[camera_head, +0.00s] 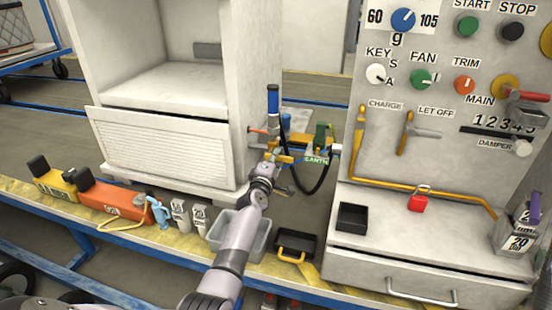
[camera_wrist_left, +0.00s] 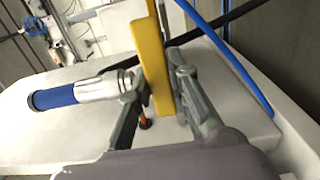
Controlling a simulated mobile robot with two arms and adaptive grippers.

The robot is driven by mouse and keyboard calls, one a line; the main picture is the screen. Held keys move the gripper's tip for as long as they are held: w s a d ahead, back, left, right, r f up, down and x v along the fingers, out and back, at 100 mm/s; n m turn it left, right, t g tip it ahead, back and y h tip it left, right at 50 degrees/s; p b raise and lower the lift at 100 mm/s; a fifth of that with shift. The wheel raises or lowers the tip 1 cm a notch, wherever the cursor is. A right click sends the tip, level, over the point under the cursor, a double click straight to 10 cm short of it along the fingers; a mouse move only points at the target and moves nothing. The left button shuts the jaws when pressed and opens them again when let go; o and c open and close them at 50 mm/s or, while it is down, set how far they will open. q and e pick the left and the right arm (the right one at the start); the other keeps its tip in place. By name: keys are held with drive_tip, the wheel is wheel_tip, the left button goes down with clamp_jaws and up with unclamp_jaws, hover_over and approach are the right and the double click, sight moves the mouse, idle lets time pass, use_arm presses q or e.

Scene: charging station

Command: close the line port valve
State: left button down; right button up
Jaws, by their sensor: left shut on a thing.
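The yellow valve lever (camera_head: 283,157) is on the hoses and fittings between the white cabinet and the control panel. In the left wrist view the lever (camera_wrist_left: 154,68) is a flat yellow bar. My left gripper (camera_head: 270,163) reaches up to it from below. In the left wrist view the gripper (camera_wrist_left: 157,92) has one finger on each side of the lever and is shut on it. The fingers and arm hide part of the valve in the head view. My right gripper is not in view.
A blue-ended cylinder (camera_head: 273,100) stands just above the gripper; it also shows in the wrist view (camera_wrist_left: 80,92). A black hose (camera_head: 322,178) loops at right. Below are a grey bin (camera_head: 262,243) and a black tray (camera_head: 308,243). The control panel (camera_head: 440,160) is close at right.

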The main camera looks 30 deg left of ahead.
use_arm(q)
drive_tip(key=c, duration=1.5)
unclamp_jaws()
drive_tip(key=v, duration=1.2)
